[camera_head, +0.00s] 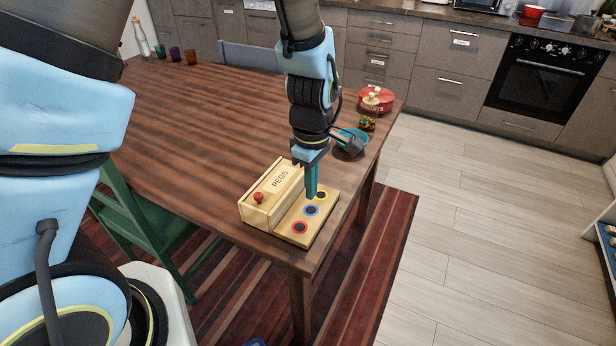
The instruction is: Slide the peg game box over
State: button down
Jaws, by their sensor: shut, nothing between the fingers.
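The peg game box (291,203) is light wood and sits near the front right corner of the wooden table. Its raised left part has a lid marked PEGS (278,181) and a red knob (258,197) at the near end. Its lower right part has a row of holes ringed in red (300,227), blue (311,210) and yellow (320,195). My gripper (311,195) points down, shut and empty, over the lower part by the raised part's right side. I cannot tell whether the fingertips touch the box.
A teal bowl (352,139), a small jar of colourful pieces (368,121) and a red pot (376,99) stand along the table's right edge. Cups (175,55) and a bottle (140,38) stand far left. The table (190,120) is clear left of the box. A green chair (140,215) is at the near left side.

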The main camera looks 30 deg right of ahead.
aim_at(294, 207)
notch_tip(294, 207, down, 6)
jog(key=shift+a+f+p, duration=0.1)
jog(key=shift+p, duration=0.45)
jog(key=shift+w+a+r+p, duration=0.1)
jog(key=shift+w+a+p, duration=0.25)
jog(key=shift+w, duration=0.25)
jog(key=shift+w+a+r+p, duration=0.1)
jog(key=shift+w+a+p, duration=0.2)
jog(key=shift+w, duration=0.3)
jog(key=shift+w+a+f, duration=0.1)
jog(key=shift+w+a, duration=0.1)
jog(key=shift+w, duration=0.35)
jog(key=shift+w, duration=0.1)
jog(key=shift+w+a, duration=0.2)
jog(key=shift+w, duration=0.1)
jog(key=w+a, duration=0.3)
jog(key=w, duration=0.4)
jog(key=w+a+b, duration=0.1)
jog(key=w+a, duration=0.3)
jog(key=w, duration=0.2)
jog(key=w+a+b, duration=0.1)
jog(key=w+a, duration=0.3)
jog(key=w, duration=0.3)
jog(key=shift+w, duration=0.3)
jog(key=shift+s+d, duration=0.1)
